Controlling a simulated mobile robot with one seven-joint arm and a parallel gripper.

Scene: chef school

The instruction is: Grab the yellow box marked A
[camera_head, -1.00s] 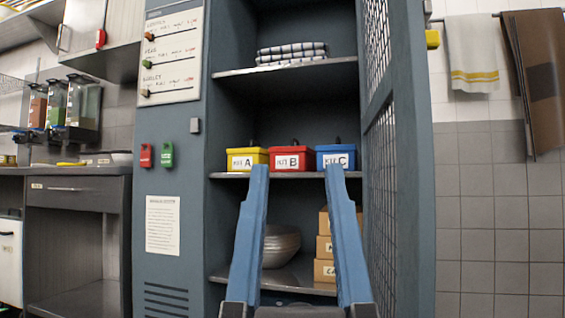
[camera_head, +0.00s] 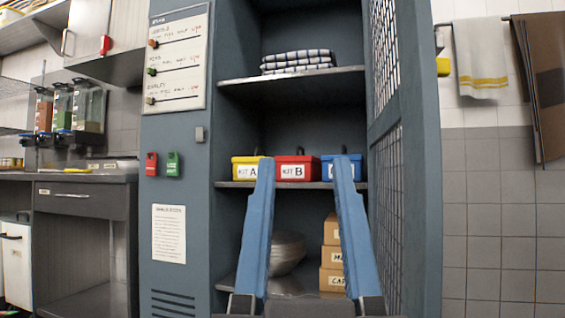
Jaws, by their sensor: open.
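The yellow box marked "KIT A" (camera_head: 243,172) stands on the middle shelf of the open blue-grey locker, at the left of a row of three boxes. Its right end is partly hidden by my gripper's left finger. My gripper (camera_head: 302,172) is open and empty, its two long blue fingers reaching up in front of the shelf. The fingertips overlap the row in the picture, left tip by the yellow box and right tip over the blue box. I cannot tell how far they are from the boxes.
A red box marked B (camera_head: 297,171) and a blue box (camera_head: 350,160) stand to the right on the same shelf (camera_head: 310,185). The mesh locker door (camera_head: 400,200) stands open at right. Below are a metal bowl (camera_head: 287,252) and cardboard boxes (camera_head: 331,258); folded cloth (camera_head: 298,61) lies above.

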